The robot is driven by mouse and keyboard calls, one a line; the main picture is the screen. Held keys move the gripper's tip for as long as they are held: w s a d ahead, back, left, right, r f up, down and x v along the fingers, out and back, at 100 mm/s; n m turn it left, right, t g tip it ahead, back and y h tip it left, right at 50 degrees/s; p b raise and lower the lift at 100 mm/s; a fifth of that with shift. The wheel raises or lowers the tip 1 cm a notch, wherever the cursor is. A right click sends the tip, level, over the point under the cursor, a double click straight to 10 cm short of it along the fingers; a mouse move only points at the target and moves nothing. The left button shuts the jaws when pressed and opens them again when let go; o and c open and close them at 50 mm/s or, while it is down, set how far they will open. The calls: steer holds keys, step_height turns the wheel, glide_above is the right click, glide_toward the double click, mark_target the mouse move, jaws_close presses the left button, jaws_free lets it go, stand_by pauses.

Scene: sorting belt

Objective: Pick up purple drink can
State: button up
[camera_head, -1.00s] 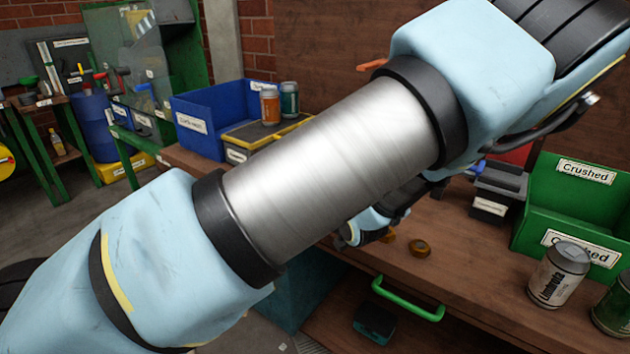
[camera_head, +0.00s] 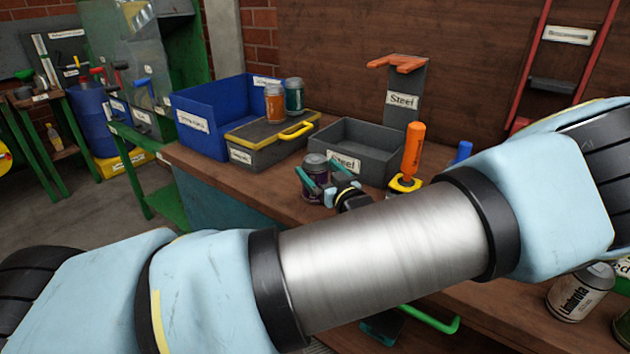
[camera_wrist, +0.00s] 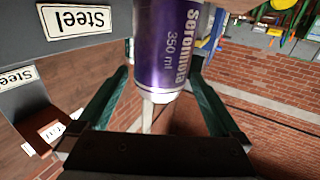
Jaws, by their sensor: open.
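The purple drink can (camera_head: 317,173) stands on the wooden workbench (camera_head: 262,196), in front of the grey Steel tray (camera_head: 366,136). In the wrist view the can (camera_wrist: 165,45) appears upside down, with white lettering reading 350 ml. My gripper (camera_head: 316,180) is open, with its green fingers reaching to either side of the can. In the wrist view the can shows between the two fingers (camera_wrist: 158,72). I cannot tell whether either finger touches it. Part of the can is hidden behind the fingers in the head view.
A blue bin (camera_head: 214,118) and a grey box with yellow trim (camera_head: 262,152) stand left; an orange can (camera_head: 274,104) and a teal can (camera_head: 294,97) are on the box. An orange-handled tool (camera_head: 412,150) stands right. My arm hides the bench front.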

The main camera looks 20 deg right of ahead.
steer(key=w+p, duration=0.1)
steer(key=w, duration=0.4)
steer(key=shift+w, duration=0.1)
steer(key=shift+c, duration=0.2)
steer(key=c, duration=1.5)
